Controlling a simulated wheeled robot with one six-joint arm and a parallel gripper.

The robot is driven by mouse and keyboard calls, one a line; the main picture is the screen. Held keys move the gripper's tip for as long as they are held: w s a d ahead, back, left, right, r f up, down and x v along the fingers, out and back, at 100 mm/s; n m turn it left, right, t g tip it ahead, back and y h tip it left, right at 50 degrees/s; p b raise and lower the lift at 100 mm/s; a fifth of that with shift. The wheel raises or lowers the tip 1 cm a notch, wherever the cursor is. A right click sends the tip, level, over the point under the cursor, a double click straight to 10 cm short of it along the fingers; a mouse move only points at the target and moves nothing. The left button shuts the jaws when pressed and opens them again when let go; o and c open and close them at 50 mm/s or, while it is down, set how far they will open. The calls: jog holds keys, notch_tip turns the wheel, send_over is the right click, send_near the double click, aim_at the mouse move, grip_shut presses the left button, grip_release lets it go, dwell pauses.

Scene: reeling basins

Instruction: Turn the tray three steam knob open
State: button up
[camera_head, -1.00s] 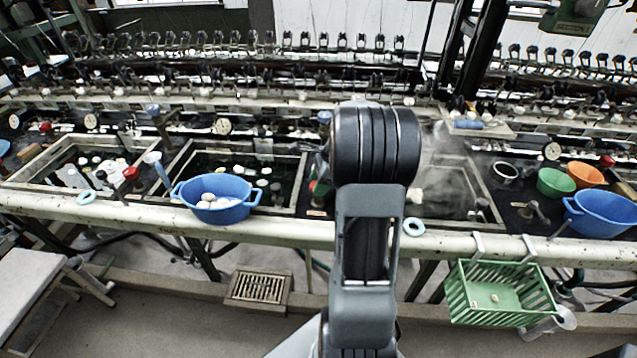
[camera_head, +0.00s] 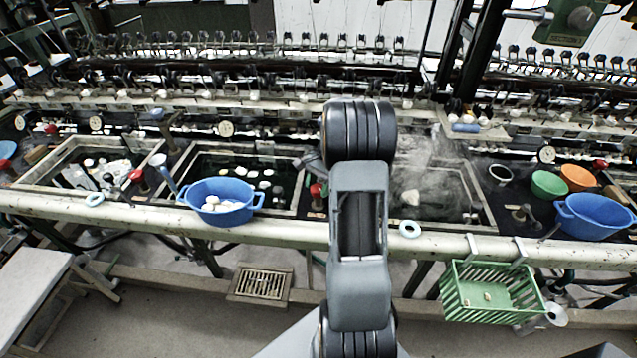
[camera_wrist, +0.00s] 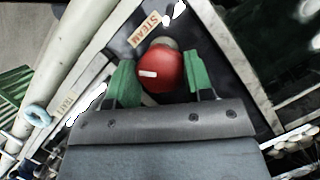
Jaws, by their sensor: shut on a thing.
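In the wrist view a round red knob (camera_wrist: 168,70) with a white mark sits between the two green fingers of my gripper (camera_wrist: 162,68). The fingers are closed on its left and right sides. A tan label reading STEAM (camera_wrist: 145,28) lies beside the knob on the dark panel. In the head view a red knob (camera_head: 317,190) shows just left of my arm, between two sunken basins. The knob's white mark lies nearly level in the wrist picture.
A steaming basin (camera_head: 440,192) lies right of my arm, and a dark basin (camera_head: 275,185) lies left. A blue bowl of cocoons (camera_head: 220,202) stands at the left basin's front. A green basket (camera_head: 492,291) hangs from the pale front rail (camera_head: 270,233). A pale blue ring (camera_head: 410,230) lies on it.

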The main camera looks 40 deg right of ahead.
jog(key=n, duration=0.2)
jog(key=n+g+p, duration=0.1)
jog(key=n, duration=0.1)
jog(key=shift+w+n+g+h, duration=0.1)
jog(key=shift+n+g+h, duration=0.2)
jog(key=shift+h, duration=0.1)
jog(key=shift+n+g+h+p, duration=0.35)
jog(key=shift+n+g+h, duration=0.15)
jog(key=shift+n, duration=1.6)
jog(key=o, duration=0.9)
jog(key=v, duration=1.3)
jog(key=shift+w+r, duration=0.25)
jog(key=shift+r, duration=0.15)
